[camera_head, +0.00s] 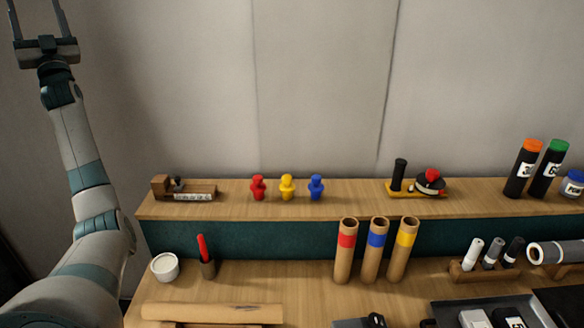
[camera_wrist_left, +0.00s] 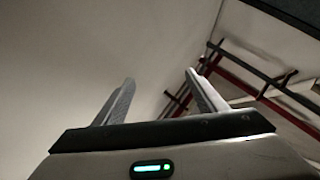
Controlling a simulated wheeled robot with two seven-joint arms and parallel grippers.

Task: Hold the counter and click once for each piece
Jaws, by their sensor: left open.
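On the upper shelf, a round black-and-silver device with a red top (camera_head: 430,181), which looks like the counter, sits on a yellow base beside an upright black cylinder (camera_head: 399,174). Three small pieces stand in a row to its left: a red piece (camera_head: 258,187), a yellow piece (camera_head: 287,187) and a blue piece (camera_head: 316,187). My left gripper (camera_head: 37,10) is raised high at the upper left, far from all of them. It is open, and the left wrist view shows nothing between its fingers (camera_wrist_left: 159,85). My right gripper is out of view.
A wooden block device (camera_head: 184,189) sits at the shelf's left end. Below stand a white cup (camera_head: 165,267), a red pen in a holder (camera_head: 207,265) and three banded tubes (camera_head: 372,252). Dark bottles (camera_head: 522,168) stand at the right. The shelf between blue piece and yellow base is clear.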

